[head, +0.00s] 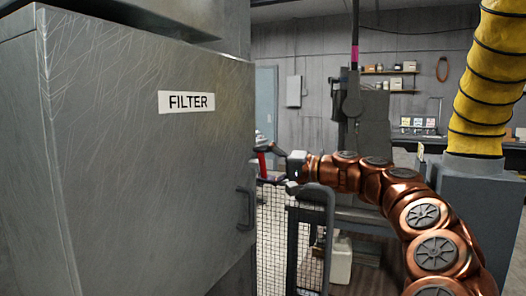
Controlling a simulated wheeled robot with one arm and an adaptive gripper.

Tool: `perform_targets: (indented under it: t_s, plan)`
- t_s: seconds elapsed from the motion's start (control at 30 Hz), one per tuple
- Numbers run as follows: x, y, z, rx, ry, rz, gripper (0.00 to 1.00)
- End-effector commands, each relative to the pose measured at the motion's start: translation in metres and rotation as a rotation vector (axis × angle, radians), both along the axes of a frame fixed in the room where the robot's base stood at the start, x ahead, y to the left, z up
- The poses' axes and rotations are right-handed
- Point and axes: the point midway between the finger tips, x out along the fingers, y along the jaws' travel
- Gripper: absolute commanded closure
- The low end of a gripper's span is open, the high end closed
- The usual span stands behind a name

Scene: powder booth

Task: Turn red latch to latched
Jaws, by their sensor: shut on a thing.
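The red latch (262,163) is a small red piece just past the right edge of the grey FILTER cabinet (130,190). Only a little of it shows, and I cannot tell its angle or how it is mounted. My gripper (267,165) reaches in from the right and is shut on the red latch, with one dark finger above it and one below. The cabinet edge hides part of what lies beyond the fingertips. The cabinet door is closed and has a dark handle (246,208).
A dark rail with a mesh guard (277,225) stands below my gripper. A yellow ribbed hose (487,85) rises from a grey box (474,195) at the right. A white container (340,262) sits low behind the rail. Shelves (389,72) hang on the back wall.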

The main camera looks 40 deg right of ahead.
Motion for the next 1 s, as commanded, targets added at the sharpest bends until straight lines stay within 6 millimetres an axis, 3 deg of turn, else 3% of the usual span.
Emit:
perform_targets:
  t_s: [0.03,0.43,1.0]
  plan:
    - [-0.0002,-0.0007,0.0065,0.035,0.019,-0.003,0.52]
    - [-0.0004,-0.0005,0.002,0.242,0.145,-0.001,0.52]
    - [-0.0004,-0.0013,-0.0009,0.301,0.179,-0.002,0.52]
